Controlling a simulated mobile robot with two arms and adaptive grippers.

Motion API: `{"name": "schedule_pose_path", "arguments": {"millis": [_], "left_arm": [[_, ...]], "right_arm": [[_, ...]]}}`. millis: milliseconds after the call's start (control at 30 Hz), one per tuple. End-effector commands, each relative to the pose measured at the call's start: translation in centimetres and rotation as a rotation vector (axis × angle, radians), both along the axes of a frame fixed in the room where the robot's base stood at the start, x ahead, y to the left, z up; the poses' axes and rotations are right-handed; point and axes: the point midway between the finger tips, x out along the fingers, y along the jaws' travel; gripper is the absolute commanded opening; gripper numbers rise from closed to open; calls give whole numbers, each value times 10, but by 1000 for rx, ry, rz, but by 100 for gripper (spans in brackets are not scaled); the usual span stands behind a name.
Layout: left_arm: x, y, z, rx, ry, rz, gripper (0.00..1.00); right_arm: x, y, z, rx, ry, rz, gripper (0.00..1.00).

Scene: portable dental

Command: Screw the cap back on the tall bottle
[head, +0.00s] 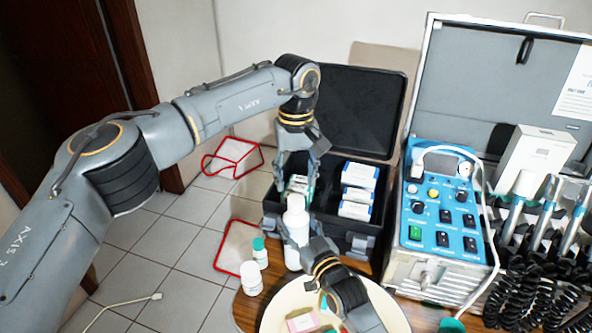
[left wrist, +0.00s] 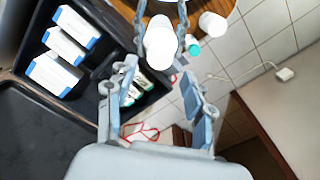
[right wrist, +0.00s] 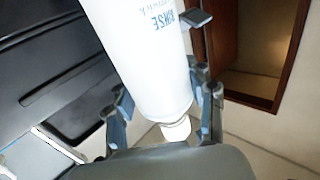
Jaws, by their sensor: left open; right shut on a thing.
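The tall white bottle (head: 295,254) stands upright on the wooden table, and its printed side fills the right wrist view (right wrist: 140,50). A white cap-like piece (head: 296,201) sits at its top and shows at the neck end in the right wrist view (right wrist: 177,131); I cannot tell how tightly it sits. My right gripper (head: 302,243) is shut around the bottle's body, partly hiding it. My left gripper (head: 298,178) is open and points down just above the bottle top. In the left wrist view its fingers (left wrist: 158,78) are apart with nothing between them.
Two small bottles, one teal-capped (head: 260,253) and one white (head: 251,279), stand left of the tall bottle. An open black case (head: 380,205) with boxes is behind. A blue control unit (head: 440,215) stands right. A round tray (head: 275,318) with a pink item is in front.

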Motion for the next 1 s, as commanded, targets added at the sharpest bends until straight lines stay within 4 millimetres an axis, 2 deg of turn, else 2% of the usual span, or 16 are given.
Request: {"name": "schedule_pose_path", "arguments": {"millis": [1000], "left_arm": [[0, 0, 11, 0, 2, 1989, 52]], "right_arm": [[0, 0, 0, 0, 0, 0, 0]]}}
